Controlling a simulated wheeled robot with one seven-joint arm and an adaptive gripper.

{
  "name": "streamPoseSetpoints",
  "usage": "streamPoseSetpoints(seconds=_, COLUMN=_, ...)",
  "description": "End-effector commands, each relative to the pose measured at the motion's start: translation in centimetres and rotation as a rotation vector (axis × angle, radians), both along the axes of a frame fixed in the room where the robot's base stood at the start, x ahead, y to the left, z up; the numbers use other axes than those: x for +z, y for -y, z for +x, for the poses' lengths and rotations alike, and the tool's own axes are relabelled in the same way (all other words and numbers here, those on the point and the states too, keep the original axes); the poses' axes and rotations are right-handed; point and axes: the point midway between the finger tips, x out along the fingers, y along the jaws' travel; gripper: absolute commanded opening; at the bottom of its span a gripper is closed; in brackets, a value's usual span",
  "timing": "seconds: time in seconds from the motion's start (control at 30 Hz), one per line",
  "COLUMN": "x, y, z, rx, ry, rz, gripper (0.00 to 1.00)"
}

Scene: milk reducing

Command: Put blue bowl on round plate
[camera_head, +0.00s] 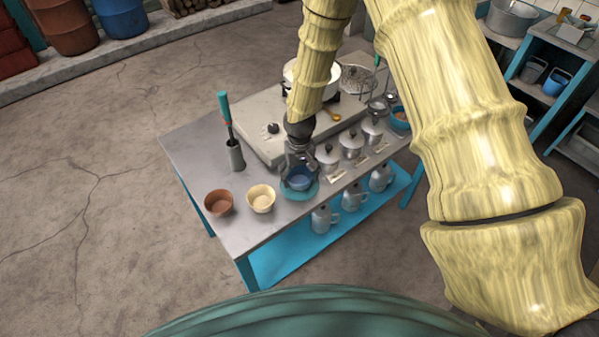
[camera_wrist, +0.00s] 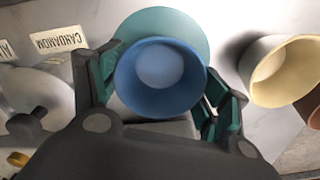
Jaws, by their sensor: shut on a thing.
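The blue bowl (camera_head: 298,178) is at the front of the metal table, between the fingers of my gripper (camera_head: 299,165). In the wrist view the blue bowl (camera_wrist: 160,76) sits between the two fingers of my gripper (camera_wrist: 155,95), which is shut on it. The round plate (camera_head: 312,192) is teal and lies under the bowl. In the wrist view the plate (camera_wrist: 165,22) shows behind the bowl, its edge sticking out at the far side. I cannot tell whether the bowl touches the plate or is held slightly above it.
A cream bowl (camera_head: 262,199) and a brown bowl (camera_head: 219,203) stand to the left. Lidded pots (camera_head: 327,158) stand close on the right. A stove (camera_head: 265,125) is behind, and a metal cylinder (camera_head: 235,155) with a teal-handled tool stands at left.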

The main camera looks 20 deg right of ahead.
Motion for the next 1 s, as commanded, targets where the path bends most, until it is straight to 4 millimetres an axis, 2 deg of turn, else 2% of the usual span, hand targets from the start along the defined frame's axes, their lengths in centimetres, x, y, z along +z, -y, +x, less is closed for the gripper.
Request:
streamPoseSetpoints(seconds=0.4, x=-0.41, y=0.01, z=0.01, rx=0.000, ry=0.000, rz=0.000, gripper=0.49)
streamPoseSetpoints(seconds=0.43, x=-0.40, y=0.01, z=0.01, rx=0.001, ry=0.000, rz=0.000, gripper=0.78)
streamPoseSetpoints(seconds=0.53, x=-0.34, y=0.02, z=0.01, rx=0.000, ry=0.000, rz=0.000, gripper=0.96)
streamPoseSetpoints(seconds=1.0, x=0.13, y=0.01, z=0.04, rx=0.000, ry=0.001, rz=0.000, gripper=0.97)
